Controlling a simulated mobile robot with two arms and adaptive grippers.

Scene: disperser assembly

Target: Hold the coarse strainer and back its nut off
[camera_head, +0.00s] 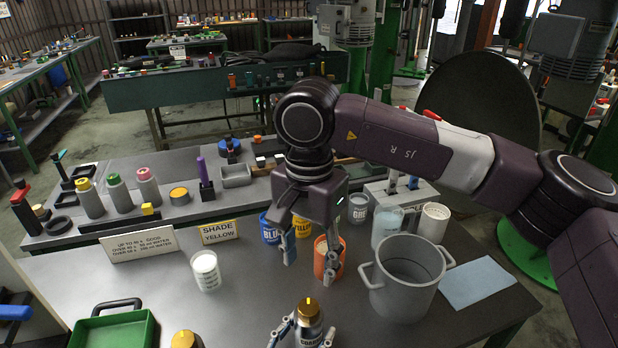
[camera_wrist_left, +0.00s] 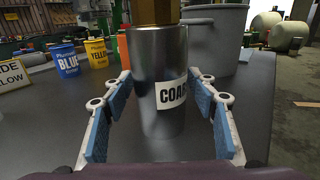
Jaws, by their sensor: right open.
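The coarse strainer (camera_head: 309,334) is a grey metal cylinder with a "COARSE" label, standing upright on the table at the bottom of the head view. Its brass nut (camera_head: 308,311) sits on top. The strainer (camera_wrist_left: 150,120) also fills the middle of the left wrist view, where the nut (camera_wrist_left: 153,12) is cut off by the upper edge. My left gripper (camera_wrist_left: 157,85) is open, with a blue-padded finger on each side of the strainer and small gaps showing. My right gripper (camera_head: 311,262) is open and empty, pointing down beyond the strainer, in front of the orange can.
A second brass-topped part (camera_head: 184,340) is cut off at the bottom edge. A large grey pot (camera_head: 405,285) stands right of the orange can (camera_head: 321,262). A white-filled beaker (camera_head: 206,270) and a green tray (camera_head: 112,330) are at left. Bare table lies around the strainer.

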